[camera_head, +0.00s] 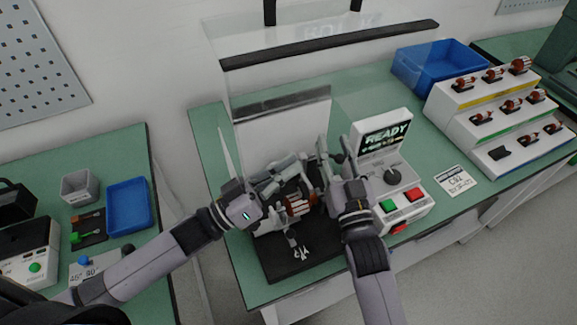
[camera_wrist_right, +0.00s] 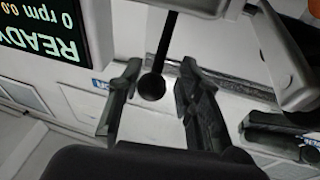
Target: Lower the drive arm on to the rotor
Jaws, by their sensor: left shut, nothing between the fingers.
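The rotor (camera_head: 298,207), with copper-coloured windings, sits in the test stand on the black base plate (camera_head: 285,262) in the head view. The drive arm's black ball knob (camera_wrist_right: 151,87), on a dark rod (camera_wrist_right: 166,45), shows in the right wrist view. My right gripper (camera_wrist_right: 155,90) is open, with a finger on each side of the knob and visible gaps between. In the head view my right gripper (camera_head: 335,160) is above and right of the rotor. My left gripper (camera_head: 280,180) is shut and empty beside the stand, partly covering it; the contact there is unclear.
A tester (camera_head: 389,176) reading READY, with a dial and green and red buttons, stands close on the right. A clear guard with a dark bar (camera_head: 330,45) is raised behind. A blue bin (camera_head: 440,68) and a stepped rack of rotors (camera_head: 497,125) stand further right.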

